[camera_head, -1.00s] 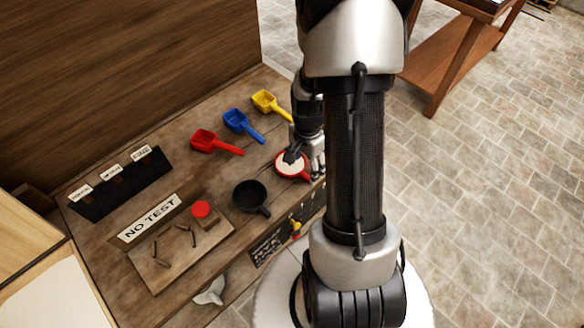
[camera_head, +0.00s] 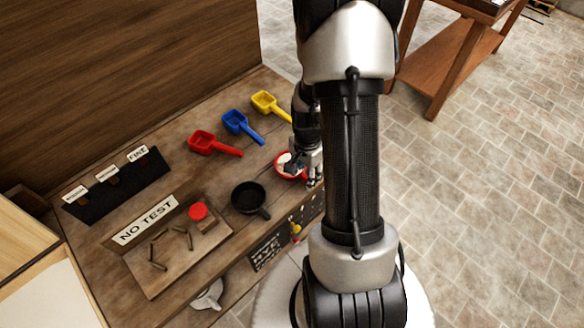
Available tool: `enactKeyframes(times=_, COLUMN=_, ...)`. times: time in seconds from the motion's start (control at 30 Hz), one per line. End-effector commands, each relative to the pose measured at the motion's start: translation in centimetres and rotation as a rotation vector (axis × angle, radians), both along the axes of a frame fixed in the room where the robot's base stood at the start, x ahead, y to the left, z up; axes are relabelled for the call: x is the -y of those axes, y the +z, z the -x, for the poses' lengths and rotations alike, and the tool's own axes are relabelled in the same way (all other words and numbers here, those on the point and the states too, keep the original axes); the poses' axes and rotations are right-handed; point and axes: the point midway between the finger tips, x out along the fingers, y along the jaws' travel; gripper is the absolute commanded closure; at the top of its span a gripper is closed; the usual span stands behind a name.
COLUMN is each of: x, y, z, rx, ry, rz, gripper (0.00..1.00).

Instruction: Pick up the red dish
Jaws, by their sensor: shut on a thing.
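The red dish (camera_head: 281,172) has a red rim and a pale inside. It is at the right end of the wooden bench, near its front edge. My gripper (camera_head: 298,168) is over its right side, shut on the dish. The fingers hide part of the pale inside and the right rim. I cannot tell whether the dish touches the bench top.
A black pan (camera_head: 248,197) stands just left of the dish. Red (camera_head: 203,141), blue (camera_head: 236,122) and yellow (camera_head: 266,102) scoops lie behind. A board with a red-topped item (camera_head: 199,211), a NO TEST sign (camera_head: 146,219) and a black card rack (camera_head: 118,188) are farther left.

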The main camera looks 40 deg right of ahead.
Motion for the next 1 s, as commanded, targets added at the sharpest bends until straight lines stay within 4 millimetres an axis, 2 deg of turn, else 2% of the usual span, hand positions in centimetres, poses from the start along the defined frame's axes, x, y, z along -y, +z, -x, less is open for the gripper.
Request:
enactKeyframes(times=0.07, x=0.0, y=0.0, z=0.0, rx=0.000, ry=0.000, rz=0.000, gripper=0.74)
enactKeyframes(times=0.3, x=0.0, y=0.0, z=0.0, rx=0.000, ry=0.000, rz=0.000, gripper=0.90)
enactKeyframes(times=0.67, x=0.0, y=0.6, z=0.0, rx=0.001, ry=0.000, rz=0.001, gripper=0.90)
enactKeyframes(times=0.87, x=0.1, y=3.3, z=-0.1, rx=0.003, ry=0.000, rz=0.002, gripper=0.90)
enactKeyframes(times=1.0, x=0.1, y=6.8, z=-0.1, rx=0.005, ry=0.000, rz=0.004, gripper=0.90)
